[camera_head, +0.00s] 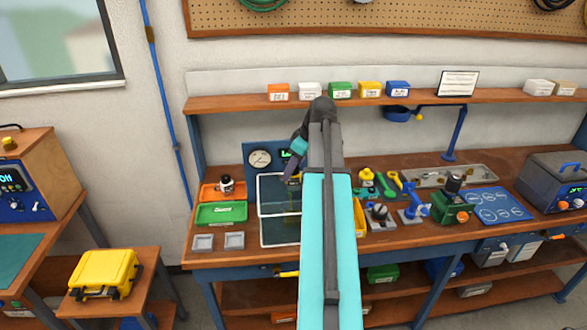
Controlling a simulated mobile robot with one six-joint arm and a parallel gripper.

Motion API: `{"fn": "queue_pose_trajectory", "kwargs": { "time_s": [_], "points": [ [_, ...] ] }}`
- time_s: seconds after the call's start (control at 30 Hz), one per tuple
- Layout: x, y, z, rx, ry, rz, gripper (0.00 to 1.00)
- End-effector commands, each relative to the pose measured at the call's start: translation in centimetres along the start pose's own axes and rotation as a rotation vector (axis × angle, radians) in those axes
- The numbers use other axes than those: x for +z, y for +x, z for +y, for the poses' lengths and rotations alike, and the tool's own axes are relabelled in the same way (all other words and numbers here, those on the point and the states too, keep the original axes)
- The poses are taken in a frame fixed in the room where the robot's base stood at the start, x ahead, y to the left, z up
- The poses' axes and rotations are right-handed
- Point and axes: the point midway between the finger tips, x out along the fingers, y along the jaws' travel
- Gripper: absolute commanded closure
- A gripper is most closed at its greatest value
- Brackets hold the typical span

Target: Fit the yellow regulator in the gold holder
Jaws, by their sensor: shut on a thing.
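My gripper (292,172) is at the end of my teal arm, over the clear-sided case by the gauge panel. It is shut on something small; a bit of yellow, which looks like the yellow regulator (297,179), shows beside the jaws. Most of it is hidden by the gripper and arm. I cannot make out the gold holder for certain; a faint yellowish patch shows through the clear case (262,228) below the gripper. Another yellow part (366,175) with a rounded top stands on the bench right of my arm.
A gauge panel (252,147) stands behind the case. A green tray (221,213) and an orange tray (208,193) lie left. Right of my arm are a yellow bin (359,217), a blue stand (413,212), a green fixture (452,213) and a blue mat (494,205). A shelf (230,104) runs above.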

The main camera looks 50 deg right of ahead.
Motion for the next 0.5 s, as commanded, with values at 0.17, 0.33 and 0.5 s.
{"fn": "queue_pose_trajectory", "kwargs": {
  "time_s": [0.17,0.33,0.5],
  "points": [
    [-0.05,-0.07,0.02,0.001,0.0,0.001,0.97],
    [0.01,0.04,0.02,0.001,0.0,0.001,0.97],
    [0.12,0.28,0.03,0.001,0.0,0.001,0.97]
  ]
}}
